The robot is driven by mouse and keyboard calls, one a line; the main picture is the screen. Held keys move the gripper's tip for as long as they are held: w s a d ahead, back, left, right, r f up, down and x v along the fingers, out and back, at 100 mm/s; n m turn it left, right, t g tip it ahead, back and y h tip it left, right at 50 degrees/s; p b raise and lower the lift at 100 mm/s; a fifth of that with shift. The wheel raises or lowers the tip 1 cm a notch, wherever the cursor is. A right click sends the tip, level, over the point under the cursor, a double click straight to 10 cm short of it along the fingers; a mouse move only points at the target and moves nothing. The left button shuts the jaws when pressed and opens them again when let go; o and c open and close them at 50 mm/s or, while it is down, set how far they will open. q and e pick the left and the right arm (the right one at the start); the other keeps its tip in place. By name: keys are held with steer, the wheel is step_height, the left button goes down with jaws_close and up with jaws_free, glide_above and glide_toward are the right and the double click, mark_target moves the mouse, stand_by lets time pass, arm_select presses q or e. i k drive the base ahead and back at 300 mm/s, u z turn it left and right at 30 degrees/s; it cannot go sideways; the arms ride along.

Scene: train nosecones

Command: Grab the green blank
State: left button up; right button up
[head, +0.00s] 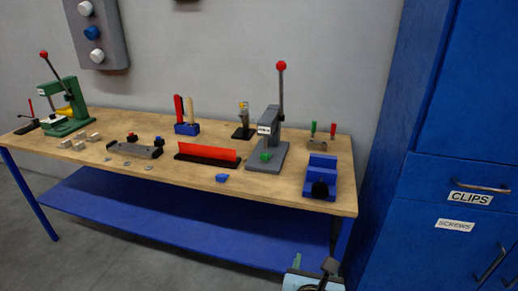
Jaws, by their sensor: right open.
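A small green piece (265,156), which looks like the green blank, sits on the base of the grey press (270,138) with the red-knobbed lever, towards the right of the workbench. My right gripper (314,266) shows at the bottom edge of the head view, below and in front of the bench. It is open, well apart from the green piece, and partly cut off by the frame. My left gripper is not in view.
A blue cabinet (455,105) stands right. The bench's front edge is partly clear.

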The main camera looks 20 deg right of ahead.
mark_target(263, 156)
steer(key=i, duration=1.55)
